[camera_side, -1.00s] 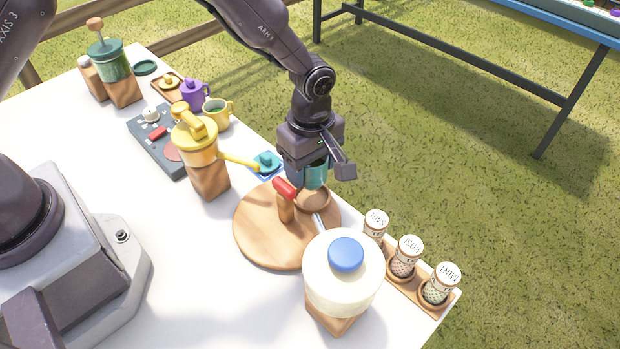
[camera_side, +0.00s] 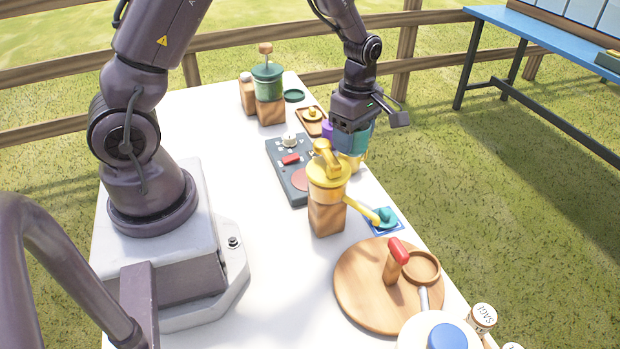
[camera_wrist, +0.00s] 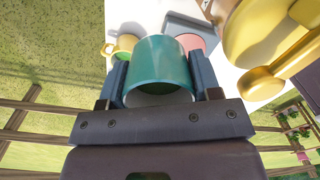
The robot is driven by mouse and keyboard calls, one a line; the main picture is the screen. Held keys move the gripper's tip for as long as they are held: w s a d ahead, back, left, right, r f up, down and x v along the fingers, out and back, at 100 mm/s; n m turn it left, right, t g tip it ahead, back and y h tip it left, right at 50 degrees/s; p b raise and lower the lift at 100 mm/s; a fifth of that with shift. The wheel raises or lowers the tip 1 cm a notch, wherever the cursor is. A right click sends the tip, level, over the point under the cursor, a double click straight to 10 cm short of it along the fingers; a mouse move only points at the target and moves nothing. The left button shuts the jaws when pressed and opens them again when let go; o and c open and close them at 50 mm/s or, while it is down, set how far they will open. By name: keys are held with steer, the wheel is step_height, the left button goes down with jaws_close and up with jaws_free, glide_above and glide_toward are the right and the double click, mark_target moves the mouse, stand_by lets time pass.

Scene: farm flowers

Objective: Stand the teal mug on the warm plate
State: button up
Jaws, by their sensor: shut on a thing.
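My gripper (camera_side: 350,128) is shut on the teal mug (camera_side: 352,143) and holds it up near the table's far edge, beyond the yellow-topped dispenser. In the wrist view the teal mug (camera_wrist: 160,65) sits between the two fingers of my gripper (camera_wrist: 161,80). The warm plate, a pinkish-red disc (camera_side: 303,180), is on a dark grey panel (camera_side: 282,160) to the left of the mug in the side view. The disc shows partly behind the mug in the wrist view (camera_wrist: 190,42). The mug's handle is hidden.
The yellow-topped dispenser (camera_side: 327,185) stands close beside the panel, its spout pointing right. A yellow mug (camera_wrist: 124,45) and a purple mug (camera_side: 327,128) are near my gripper. A round wooden board (camera_side: 360,295) with a red-topped post is at the front right.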

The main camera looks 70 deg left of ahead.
mark_target(299, 165)
steer(key=s+a+f, duration=0.1)
steer(key=s+a, duration=0.1)
steer(key=s+a+f+n, duration=0.1)
steer(key=s+f, duration=0.1)
steer(key=s, duration=0.1)
steer(key=s+a+f+n, duration=0.1)
steer(key=s+a+f, duration=0.1)
steer(key=shift+s+a+f, duration=0.1)
steer(key=shift+s+a, duration=0.2)
steer(key=shift+w+f, duration=0.1)
steer(key=shift+f, duration=2.1)
steer(key=shift+f, duration=0.1)
steer(key=o, duration=1.1)
